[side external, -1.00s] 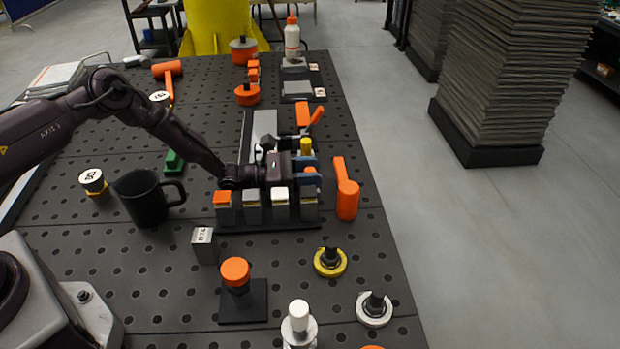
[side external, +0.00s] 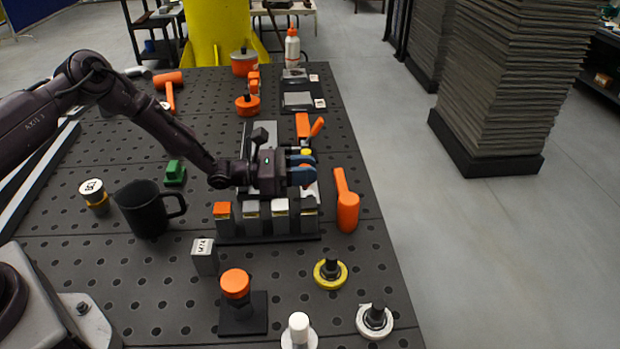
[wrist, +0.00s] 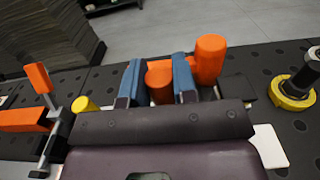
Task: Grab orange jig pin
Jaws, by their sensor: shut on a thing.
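My gripper (side external: 303,168) is above the far side of the row of blocks. In the wrist view its blue fingers (wrist: 158,75) are shut on the orange jig pin (wrist: 159,84), whose rounded orange top shows between them. The pin's lower part is hidden by the gripper. In the side view the fingers hide most of the pin. A yellow pin (wrist: 85,104) stands just left of the fingers in the wrist view; its top also shows behind the gripper in the side view (side external: 306,152).
A block row (side external: 265,229) stands in front of the gripper. An orange toggle clamp (side external: 303,126) is behind. A black mug (side external: 146,210) stands left. Yellow and white ringed knobs are at the front.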

